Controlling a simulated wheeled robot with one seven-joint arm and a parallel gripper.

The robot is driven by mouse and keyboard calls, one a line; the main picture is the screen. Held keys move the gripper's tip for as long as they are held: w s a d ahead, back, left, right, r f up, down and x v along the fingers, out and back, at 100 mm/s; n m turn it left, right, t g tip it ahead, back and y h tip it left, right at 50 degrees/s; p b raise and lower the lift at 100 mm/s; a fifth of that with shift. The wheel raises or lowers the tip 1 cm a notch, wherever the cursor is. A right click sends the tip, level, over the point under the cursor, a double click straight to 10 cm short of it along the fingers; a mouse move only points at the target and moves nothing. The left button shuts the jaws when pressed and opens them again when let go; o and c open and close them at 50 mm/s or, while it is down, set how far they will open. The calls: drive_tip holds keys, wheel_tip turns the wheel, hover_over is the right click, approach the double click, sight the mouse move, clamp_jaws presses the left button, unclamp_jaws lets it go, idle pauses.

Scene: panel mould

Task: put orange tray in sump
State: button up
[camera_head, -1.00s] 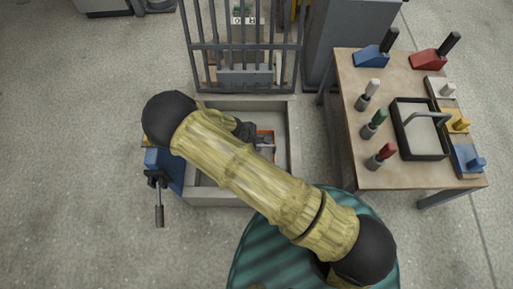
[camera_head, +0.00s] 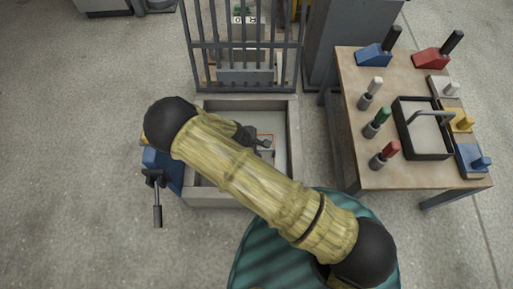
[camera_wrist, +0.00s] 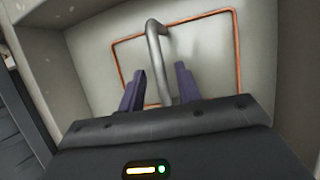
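The orange tray (camera_head: 272,146) shows as a thin orange rim with a grey inside, within the pale-walled sump (camera_head: 293,130) in front of the barred gate. Its rim (camera_wrist: 238,50) and grey arched handle (camera_wrist: 156,50) fill the middle of the wrist view. The tray looks low on the sump floor, but my arm covers much of it. My gripper (camera_wrist: 160,80) has its two dark fingers apart, one on each side of the handle, with gaps between. In the head view my gripper (camera_head: 247,135) is mostly hidden by my arm.
A barred gate (camera_head: 243,47) stands behind the sump. A blue block with a crank handle (camera_head: 157,205) is at its left. The table (camera_head: 362,165) at right holds a black tray (camera_head: 398,118) with a handle and several coloured tools. The floor at left is clear.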

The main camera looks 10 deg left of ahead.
drive_tip(key=p+v, duration=0.6)
drive_tip(key=v, duration=0.6)
idle(0.5)
drive_tip(key=w+d+r+m+g+y, duration=0.1)
drive_tip(key=w+d+r+m+y, duration=0.15)
drive_tip(key=d+r+m, duration=0.5)
drive_tip(key=w+d+r+m+g+y, duration=0.1)
drive_tip(key=w+d+r+m+g, duration=0.15)
drive_tip(key=d+r+m, duration=0.45)
drive_tip(key=s+d+r+m+t, duration=0.1)
drive_tip(key=s+d+r+m, duration=0.1)
drive_tip(key=d+r, duration=0.5)
drive_tip(key=s+d+r+m+t, duration=0.2)
drive_tip(key=s+d+r+m, duration=0.1)
drive_tip(key=d+r, duration=0.4)
drive_tip(key=shift+s+d+r+m, duration=0.3)
drive_tip(key=shift+d+r+m, duration=0.1)
drive_tip(key=shift+d, duration=0.45)
